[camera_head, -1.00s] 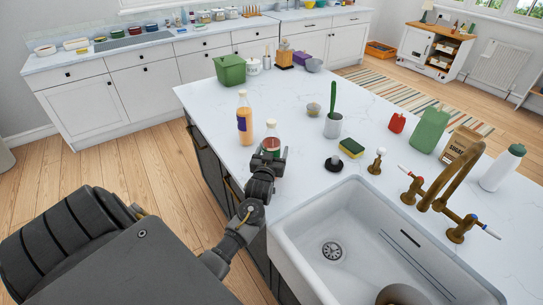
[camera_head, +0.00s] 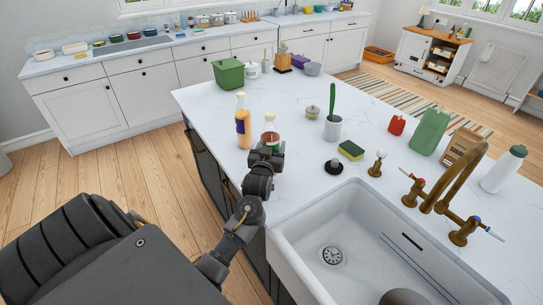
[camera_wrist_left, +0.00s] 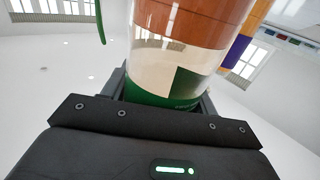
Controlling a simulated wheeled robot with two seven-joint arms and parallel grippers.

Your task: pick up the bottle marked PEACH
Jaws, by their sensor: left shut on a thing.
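A bottle (camera_head: 270,138) with a pale cap and reddish contents stands upright at the counter's left edge. My left gripper (camera_head: 267,152) is shut on it, low on its body. In the left wrist view the held bottle (camera_wrist_left: 185,45) fills the middle, with orange-brown contents, a clear band and a green label low down. I cannot read the label's small writing. A second bottle (camera_head: 243,127), orange with a purple label, stands behind and to the left; it also shows in the left wrist view (camera_wrist_left: 240,45). I cannot read a PEACH mark on either. My right gripper is not in view.
The white counter (camera_head: 290,130) is clear just right of the held bottle. The sink (camera_head: 350,240) is in front. A green bin (camera_head: 229,73) is at the back.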

